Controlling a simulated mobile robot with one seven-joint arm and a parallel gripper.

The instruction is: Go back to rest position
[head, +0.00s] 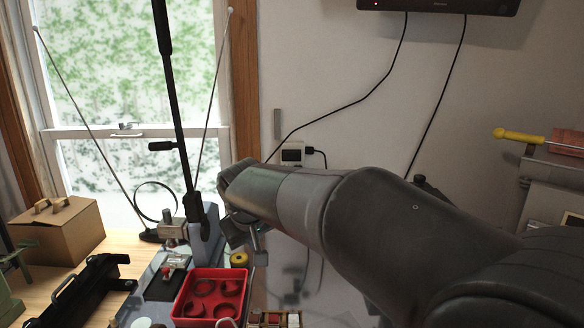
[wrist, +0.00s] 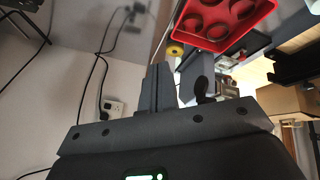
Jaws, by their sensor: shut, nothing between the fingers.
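My gripper (wrist: 157,78) is shut and empty; its fingers stand together in the middle of the wrist view. In the head view my arm reaches in from the lower right, and my gripper (head: 250,240) hangs at its far end, partly hidden by the arm. It is above and just right of a red tray (head: 181,297) with round recesses. The tray also shows at the top of the wrist view (wrist: 262,12), apart from the fingers.
A yellow roll (head: 239,260) sits by the tray. A black lamp pole (head: 182,130) rises close left of my gripper. A cardboard box (head: 58,232) and a black rack (head: 80,292) stand left. The wall with an outlet (head: 292,154) is behind my arm.

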